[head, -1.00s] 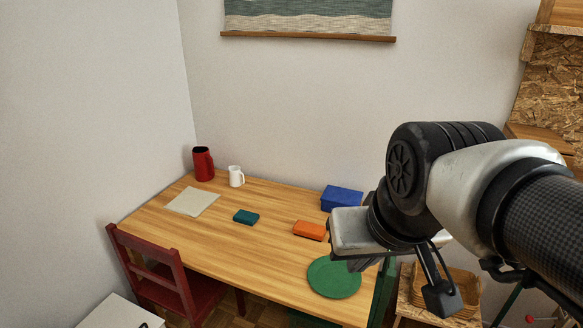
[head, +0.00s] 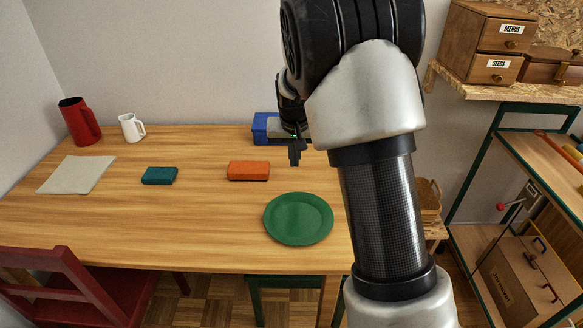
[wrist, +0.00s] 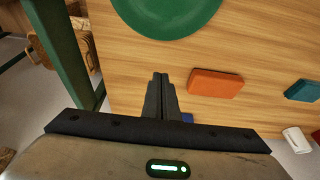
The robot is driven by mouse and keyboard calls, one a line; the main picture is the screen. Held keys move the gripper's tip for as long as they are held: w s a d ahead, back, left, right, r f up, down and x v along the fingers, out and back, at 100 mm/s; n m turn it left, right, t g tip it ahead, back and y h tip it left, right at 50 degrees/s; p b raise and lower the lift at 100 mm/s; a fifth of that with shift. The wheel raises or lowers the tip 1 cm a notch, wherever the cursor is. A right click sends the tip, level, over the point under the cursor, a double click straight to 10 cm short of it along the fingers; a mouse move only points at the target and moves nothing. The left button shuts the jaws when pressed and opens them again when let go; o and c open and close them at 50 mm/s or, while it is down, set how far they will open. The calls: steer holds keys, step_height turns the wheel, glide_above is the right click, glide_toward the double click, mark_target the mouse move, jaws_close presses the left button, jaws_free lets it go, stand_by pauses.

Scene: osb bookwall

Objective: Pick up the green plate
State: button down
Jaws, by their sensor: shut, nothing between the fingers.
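The green plate (head: 298,218) lies flat on the wooden table (head: 120,225), near its front right edge. It is partly cut off at the top of the wrist view (wrist: 168,12). My gripper (head: 294,160) is above the table, behind the plate and apart from it, to the right of the orange block. In the wrist view its fingers (wrist: 160,78) are together with nothing between them. My arm covers the table's right end in the head view.
An orange block (head: 248,170), a teal block (head: 159,175) and a blue box (head: 263,128) sit on the table. A red jug (head: 79,122), white mug (head: 131,127) and beige sheet (head: 77,174) are at left. A red chair (head: 60,290) stands in front; shelving (head: 510,97) at right.

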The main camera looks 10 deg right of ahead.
steer(key=b+x, duration=0.2)
steer(key=x, duration=0.7)
steer(key=shift+s, duration=0.15)
steer(key=s, duration=0.3)
steer(key=shift+a+b, duration=0.35)
steer(key=shift+b, duration=0.05)
steer(key=shift+s, duration=0.35)
steer(key=shift+r, duration=0.1)
